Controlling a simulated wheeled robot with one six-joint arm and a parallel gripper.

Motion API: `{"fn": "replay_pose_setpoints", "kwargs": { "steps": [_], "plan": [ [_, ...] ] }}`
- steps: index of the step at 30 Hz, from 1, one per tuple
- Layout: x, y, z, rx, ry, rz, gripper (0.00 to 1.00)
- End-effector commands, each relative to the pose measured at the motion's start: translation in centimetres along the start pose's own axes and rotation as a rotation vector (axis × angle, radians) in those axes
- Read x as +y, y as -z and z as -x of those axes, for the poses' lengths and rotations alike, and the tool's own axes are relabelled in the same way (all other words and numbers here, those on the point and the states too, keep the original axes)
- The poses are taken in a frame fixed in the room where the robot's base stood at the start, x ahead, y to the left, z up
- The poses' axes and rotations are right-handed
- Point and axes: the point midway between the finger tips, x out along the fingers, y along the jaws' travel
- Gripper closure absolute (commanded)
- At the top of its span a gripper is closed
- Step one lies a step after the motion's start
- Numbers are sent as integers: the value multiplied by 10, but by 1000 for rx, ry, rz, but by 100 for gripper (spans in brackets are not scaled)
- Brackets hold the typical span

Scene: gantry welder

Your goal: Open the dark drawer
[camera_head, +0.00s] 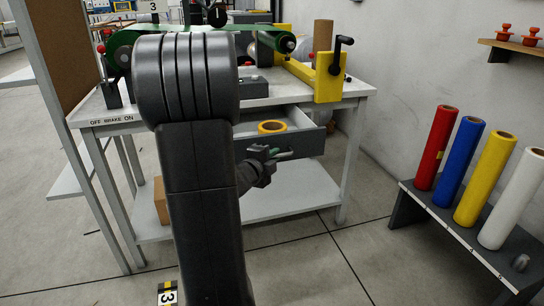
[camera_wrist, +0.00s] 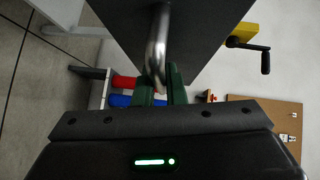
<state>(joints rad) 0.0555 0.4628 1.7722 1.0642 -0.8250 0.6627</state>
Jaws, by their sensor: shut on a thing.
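The dark drawer (camera_head: 307,143) under the grey workbench stands partly pulled out. Its inside shows from above, with a yellow ring-shaped roll (camera_head: 272,127) in it. My gripper (camera_head: 272,158) is low in front of the drawer front, partly behind my own arm. In the wrist view the dark drawer front (camera_wrist: 205,28) fills the top, with a curved metal handle (camera_wrist: 157,48). My green gripper fingers (camera_wrist: 161,84) are shut around the near end of this handle. The left part of the drawer is hidden by my arm.
The workbench (camera_head: 355,89) carries a green belt and a yellow crank fixture (camera_head: 328,78). At right, a low dark rack (camera_head: 425,215) holds red, blue, yellow and white rolls. A brown board (camera_head: 60,45) stands at left. Floor between bench and rack is clear.

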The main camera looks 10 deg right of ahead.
Motion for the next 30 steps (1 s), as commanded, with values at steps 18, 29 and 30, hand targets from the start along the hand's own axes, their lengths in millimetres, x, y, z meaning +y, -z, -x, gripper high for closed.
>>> {"fn": "replay_pose_setpoints", "kwargs": {
  "steps": [18, 29, 30],
  "plan": [
    [0, 0, 1, -1, -1, 0, 68],
    [-3, -1, 57, -6, -1, 2, 68],
    [-3, -1, 67, -6, 0, 2, 68]
  ]
}}
